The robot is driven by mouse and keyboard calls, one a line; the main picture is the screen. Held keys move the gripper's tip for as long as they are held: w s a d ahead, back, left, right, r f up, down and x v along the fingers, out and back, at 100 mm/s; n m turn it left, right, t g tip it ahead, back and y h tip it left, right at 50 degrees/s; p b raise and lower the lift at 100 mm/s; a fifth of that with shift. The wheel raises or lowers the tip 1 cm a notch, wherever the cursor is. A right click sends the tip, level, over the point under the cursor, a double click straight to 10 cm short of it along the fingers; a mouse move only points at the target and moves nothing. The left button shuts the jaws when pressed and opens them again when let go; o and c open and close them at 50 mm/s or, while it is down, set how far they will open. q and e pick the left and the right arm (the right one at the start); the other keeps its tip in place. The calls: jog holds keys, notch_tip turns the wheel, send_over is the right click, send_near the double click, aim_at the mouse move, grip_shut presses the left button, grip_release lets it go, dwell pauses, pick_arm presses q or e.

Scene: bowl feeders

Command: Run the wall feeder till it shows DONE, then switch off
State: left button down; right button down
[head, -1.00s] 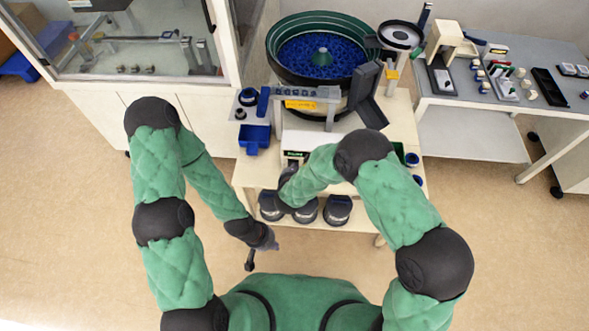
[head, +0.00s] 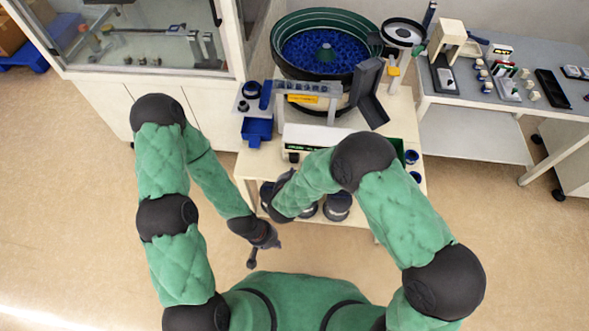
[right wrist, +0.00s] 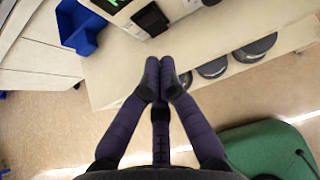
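The feeder bowl (head: 274,62), dark with a green inner wall and full of small blue parts, stands on a cream table. In front of it is a white control box (head: 325,135) with a green-lit display strip, too small to read. In the right wrist view, part of the box (right wrist: 185,8) shows at the top, with a green-lit screen corner and a black switch (right wrist: 150,20). My right gripper (right wrist: 160,72) is shut and empty, its tips below the switch in the picture and apart from it. My left gripper (head: 251,262) hangs clear of the table; its finger spacing is hidden.
A blue bin (head: 257,131) stands left of the box; it also shows in the right wrist view (right wrist: 82,28). Several dark round containers (head: 337,207) sit at the table's near side. A glazed cabinet (head: 150,75) is left, a grey side table (head: 470,110) right.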

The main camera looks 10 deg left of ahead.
jog(key=v, duration=0.3)
jog(key=p+v, duration=0.1)
jog(key=v, duration=0.1)
jog(key=shift+d+r, duration=0.1)
jog(key=shift+r, duration=0.4)
jog(key=s+d+f+m+g+h, duration=0.3)
jog(key=s+d+f+m+g, duration=0.65)
jog(key=s+d, duration=0.2)
jog(key=s+f+m+g+y, duration=0.2)
jog(key=s+m+g+y, duration=0.3)
jog(key=s+m, duration=0.65)
jog(key=w+d+f+m+t+y, duration=0.2)
jog(key=w+d+m+t, duration=0.2)
jog(key=m, duration=1.3)
jog(key=shift+w+d, duration=0.6)
jog(key=shift+w, duration=0.35)
